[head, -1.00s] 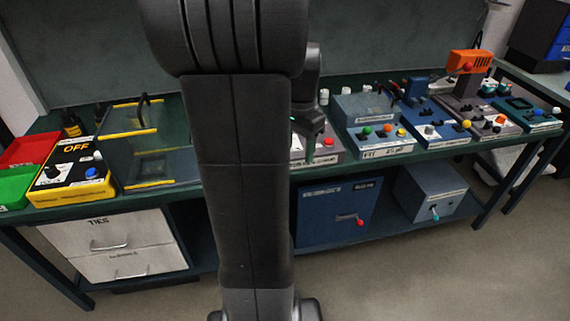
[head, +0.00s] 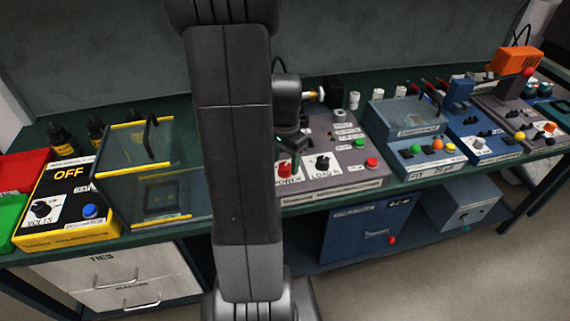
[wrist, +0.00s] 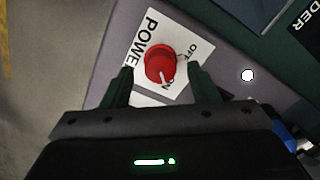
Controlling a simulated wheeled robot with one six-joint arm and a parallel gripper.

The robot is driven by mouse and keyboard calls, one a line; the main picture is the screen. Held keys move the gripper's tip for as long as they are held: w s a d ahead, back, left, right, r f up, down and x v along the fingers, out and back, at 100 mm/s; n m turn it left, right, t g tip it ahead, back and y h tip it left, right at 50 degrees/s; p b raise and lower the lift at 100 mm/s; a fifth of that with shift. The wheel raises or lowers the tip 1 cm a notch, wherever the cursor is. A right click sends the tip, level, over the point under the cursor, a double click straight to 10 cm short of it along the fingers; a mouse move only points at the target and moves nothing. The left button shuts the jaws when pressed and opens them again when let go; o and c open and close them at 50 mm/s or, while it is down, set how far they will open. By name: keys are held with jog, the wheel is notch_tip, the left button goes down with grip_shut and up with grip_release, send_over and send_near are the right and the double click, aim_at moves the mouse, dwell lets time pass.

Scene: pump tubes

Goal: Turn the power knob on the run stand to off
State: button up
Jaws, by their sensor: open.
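The run stand (head: 335,188) is a grey-mauve panel box on the bench, right of my arm in the head view. Its power knob (head: 284,169) is red and sits at the panel's front left, partly hidden. In the wrist view the red knob (wrist: 159,63) sits on a white plate marked POWER, OFF and ON. Its white pointer line points towards ON. My gripper (wrist: 160,72) is open, with one dark green finger on each side of the knob in the picture; I see no contact. In the head view my gripper (head: 291,150) is just above the knob.
A black LOAD knob (head: 322,162) and a red button (head: 371,163) share the panel, right of the power knob. A clear guarded box (head: 150,180) and a yellow OFF box (head: 62,205) stand left. A grey-blue box (head: 405,118) stands right.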

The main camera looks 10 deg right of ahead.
jog(key=shift+f, duration=0.9)
jog(key=shift+c, duration=0.2)
jog(key=c, duration=0.9)
jog(key=shift+c, duration=0.2)
